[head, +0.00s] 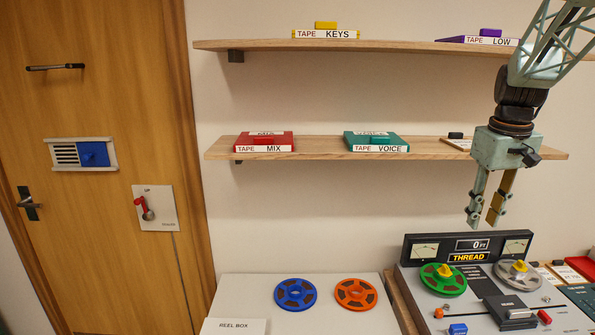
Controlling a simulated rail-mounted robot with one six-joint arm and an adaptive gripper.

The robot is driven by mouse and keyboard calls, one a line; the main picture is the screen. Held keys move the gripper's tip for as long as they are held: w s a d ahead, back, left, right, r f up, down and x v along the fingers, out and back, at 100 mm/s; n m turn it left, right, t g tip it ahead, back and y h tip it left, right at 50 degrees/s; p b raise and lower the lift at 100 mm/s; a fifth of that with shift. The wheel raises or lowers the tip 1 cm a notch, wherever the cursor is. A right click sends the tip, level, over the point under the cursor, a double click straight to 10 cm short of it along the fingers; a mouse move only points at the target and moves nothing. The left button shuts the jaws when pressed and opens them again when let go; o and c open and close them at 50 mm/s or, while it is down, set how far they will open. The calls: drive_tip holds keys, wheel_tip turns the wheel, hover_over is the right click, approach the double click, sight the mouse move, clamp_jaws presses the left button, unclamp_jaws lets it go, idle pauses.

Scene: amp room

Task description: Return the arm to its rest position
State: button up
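My gripper (482,219) hangs at the right of the head view, fingers pointing down. Its two fingers are apart, with nothing seen between them. It is above and in front of the tape machine (470,247), whose display panel reads THREAD, and apart from it. My arm comes down from the top right corner.
A lower shelf (322,148) holds a red MIX tape (264,142) and a green VOICE tape (375,143). An upper shelf (262,44) holds KEYS and LOW tapes. Blue (295,294) and orange (356,293) reels lie on a white surface. A wooden door (100,110) stands left.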

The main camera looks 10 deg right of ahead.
drive_tip(key=s+a+r+t, duration=0.1)
drive_tip(key=s+a+r, duration=0.3)
drive_tip(key=s+a, duration=0.5)
drive_tip(key=s+a+r, duration=0.4)
drive_tip(key=s+a, duration=0.1)
drive_tip(key=a, duration=0.7)
drive_tip(key=s+a+f, duration=0.1)
drive_tip(key=s+a, duration=0.6)
drive_tip(key=s, duration=0.3)
drive_tip(key=s+a+f+t, duration=0.1)
drive_tip(key=s+a+f, duration=0.1)
drive_tip(key=s+a, duration=0.4)
drive_tip(key=shift+s+a+f+n+t+y+b, duration=0.3)
drive_tip(key=shift+s+a+y+b, duration=0.1)
drive_tip(key=shift+s, duration=2.3)
